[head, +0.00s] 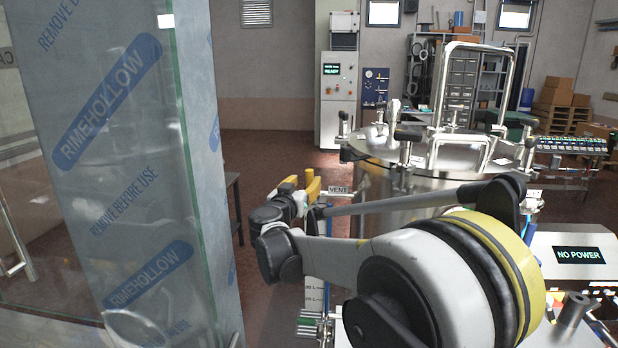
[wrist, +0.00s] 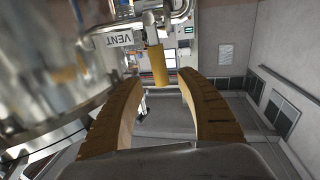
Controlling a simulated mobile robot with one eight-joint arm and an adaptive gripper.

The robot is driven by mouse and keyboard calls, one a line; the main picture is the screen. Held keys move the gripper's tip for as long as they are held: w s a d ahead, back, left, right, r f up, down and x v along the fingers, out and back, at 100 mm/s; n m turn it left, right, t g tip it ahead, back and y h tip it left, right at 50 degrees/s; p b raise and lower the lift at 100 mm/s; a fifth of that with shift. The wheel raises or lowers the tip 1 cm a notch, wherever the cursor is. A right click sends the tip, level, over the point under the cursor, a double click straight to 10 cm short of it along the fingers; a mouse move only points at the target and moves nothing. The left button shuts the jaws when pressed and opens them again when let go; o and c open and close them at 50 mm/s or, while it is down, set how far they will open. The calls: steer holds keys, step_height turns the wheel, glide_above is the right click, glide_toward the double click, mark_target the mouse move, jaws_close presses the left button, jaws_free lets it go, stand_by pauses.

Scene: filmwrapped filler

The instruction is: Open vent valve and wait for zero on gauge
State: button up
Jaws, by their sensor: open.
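A white VENT tag (head: 338,190) hangs at the left side of the steel vessel (head: 385,200); it also shows in the wrist view (wrist: 121,39). Beside the tag in the wrist view is a yellow valve handle (wrist: 158,66) on steel pipework. My gripper (wrist: 160,80) is open, with its two tan fingers spread. The handle appears in the gap between the fingertips, with no clear contact. In the head view my gripper (head: 302,186) is next to the tag, and my arm hides part of the vessel. I cannot make out a gauge face.
A film-wrapped glass panel (head: 130,170) stands close on the left. A display reading NO POWER (head: 580,255) is at the right. A cabinet with a green READY screen (head: 331,69) stands at the back wall. Open floor (head: 270,160) lies between.

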mark_target(308, 178)
steer(key=shift+x, duration=2.4)
jaws_close()
steer(key=shift+a, duration=0.15)
steer(key=a+f+n+t+y+b, duration=0.2)
steer(key=a+f+n+b, duration=0.4)
steer(key=n, duration=1.3)
steer(key=shift+a+f+t+y, duration=0.3)
steer(key=shift+a+f+y, duration=0.3)
steer(key=shift+f, duration=0.45)
steer(key=shift+w+a+n, duration=0.1)
steer(key=shift+n, duration=0.2)
